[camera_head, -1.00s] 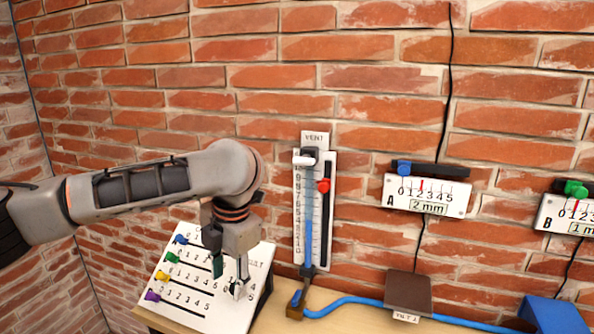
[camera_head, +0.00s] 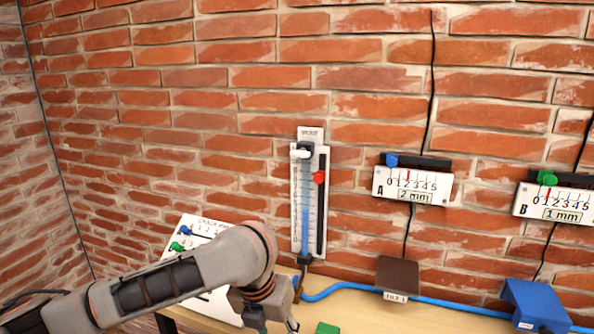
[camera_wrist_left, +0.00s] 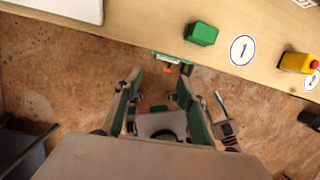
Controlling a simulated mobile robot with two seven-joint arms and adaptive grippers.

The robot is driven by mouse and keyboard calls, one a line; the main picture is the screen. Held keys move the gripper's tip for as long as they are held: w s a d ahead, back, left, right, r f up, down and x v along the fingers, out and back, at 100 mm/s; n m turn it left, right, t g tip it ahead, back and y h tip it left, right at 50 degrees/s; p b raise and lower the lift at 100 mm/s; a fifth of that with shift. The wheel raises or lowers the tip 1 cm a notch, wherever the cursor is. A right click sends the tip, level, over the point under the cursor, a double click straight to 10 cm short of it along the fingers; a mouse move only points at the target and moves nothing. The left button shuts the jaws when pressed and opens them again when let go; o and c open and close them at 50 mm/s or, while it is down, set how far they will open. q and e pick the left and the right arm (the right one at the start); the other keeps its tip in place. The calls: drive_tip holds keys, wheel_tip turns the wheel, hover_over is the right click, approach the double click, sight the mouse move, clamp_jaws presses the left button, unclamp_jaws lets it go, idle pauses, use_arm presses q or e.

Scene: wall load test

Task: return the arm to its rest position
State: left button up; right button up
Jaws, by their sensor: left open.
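My left arm comes in from the lower left in the head view. Its gripper (camera_head: 268,318) is low at the bottom edge, partly cut off by the frame. In the left wrist view the gripper (camera_wrist_left: 158,88) is open, its green-padded fingers apart with nothing between them. It points down over the floor in front of the table edge (camera_wrist_left: 150,42). My right gripper is in neither view.
A white slider board (camera_head: 187,222) is partly hidden behind my arm. A vertical vent gauge (camera_head: 309,200) and gauges A (camera_head: 412,187) and B (camera_head: 553,203) hang on the brick wall. A green block (camera_wrist_left: 201,33) and a yellow block with a red top (camera_wrist_left: 297,63) stand on the table.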

use_arm(q)
drive_tip(key=s+d+f+n+t+h, duration=0.25)
drive_tip(key=d+f+n, duration=0.2)
drive_tip(key=n, duration=0.35)
drive_tip(key=s+a+f+n+t+y, duration=0.15)
drive_tip(key=a+f+n, duration=0.25)
drive_tip(key=a+n, duration=0.45)
drive_tip(key=s+a+f+n+t+y, duration=0.1)
drive_tip(key=s+a+f+n, duration=0.2)
drive_tip(key=a+n, duration=0.55)
drive_tip(key=s+a+f+n+y, duration=0.1)
drive_tip(key=s+a+n+y, duration=0.25)
drive_tip(key=s+a, duration=0.45)
drive_tip(key=s+a+f+n+y, duration=0.2)
drive_tip(key=s+a+n+y, duration=0.15)
drive_tip(key=a, duration=0.85)
drive_tip(key=d+f+n+t+h, duration=0.2)
drive_tip(key=d+f+h, duration=0.5)
drive_tip(key=d+f, duration=0.7)
drive_tip(key=shift+w+f+n+t, duration=0.4)
drive_tip(key=shift+f+n, duration=0.2)
drive_tip(key=shift+f, duration=0.45)
drive_tip(key=shift+d, duration=0.1)
